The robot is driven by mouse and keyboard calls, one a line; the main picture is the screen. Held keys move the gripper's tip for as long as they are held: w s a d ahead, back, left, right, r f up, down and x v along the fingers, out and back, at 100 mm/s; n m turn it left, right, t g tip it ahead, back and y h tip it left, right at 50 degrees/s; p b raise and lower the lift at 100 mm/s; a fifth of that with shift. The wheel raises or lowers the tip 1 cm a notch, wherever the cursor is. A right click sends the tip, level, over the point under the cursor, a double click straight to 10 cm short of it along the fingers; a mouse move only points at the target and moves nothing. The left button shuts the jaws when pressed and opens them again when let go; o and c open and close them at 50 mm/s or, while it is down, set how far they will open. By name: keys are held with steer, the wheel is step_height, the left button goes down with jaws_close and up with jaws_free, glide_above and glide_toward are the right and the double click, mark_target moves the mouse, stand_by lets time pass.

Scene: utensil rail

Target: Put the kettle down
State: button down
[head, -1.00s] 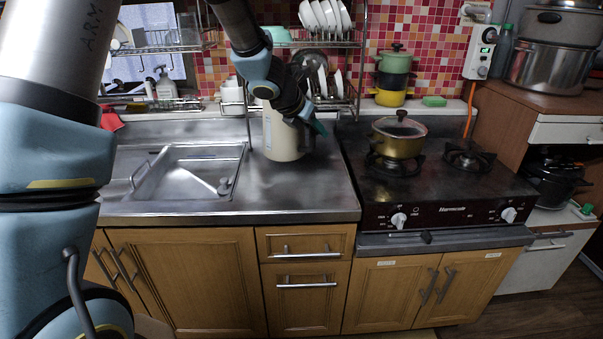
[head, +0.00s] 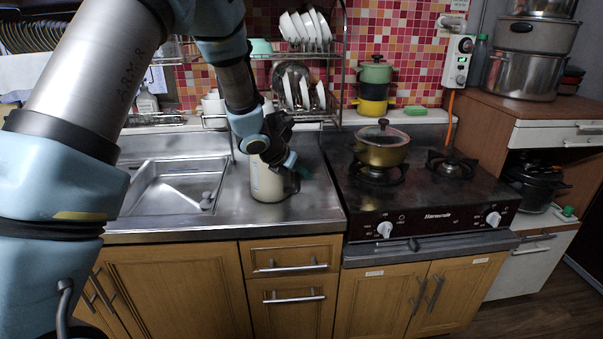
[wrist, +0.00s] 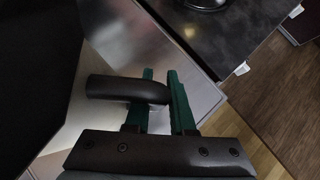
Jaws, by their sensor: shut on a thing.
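The kettle (head: 268,184) is a cream, upright cylinder at the steel counter, between the sink and the stove. Its base appears at or just above the counter (head: 320,207); I cannot tell if it touches. My gripper (head: 302,170) is at the kettle's right side, with its green fingers partly hidden by the wrist. In the wrist view, my gripper (wrist: 161,82) is shut on the kettle's black handle (wrist: 115,88), one green finger on each side. The dark area at the left of that view hides most of the kettle body.
The sink (head: 175,188) lies left of the kettle. The stove (head: 425,195) with a lidded olive pot (head: 381,150) is to the right. A dish rack (head: 305,75) stands behind. Bare counter lies right of the kettle, up to the stove.

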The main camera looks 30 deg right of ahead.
steer(key=c, duration=0.8)
jaws_free()
steer(key=shift+o, duration=0.2)
steer(key=v, duration=1.2)
steer(key=shift+b, duration=0.4)
steer(key=shift+a, duration=0.1)
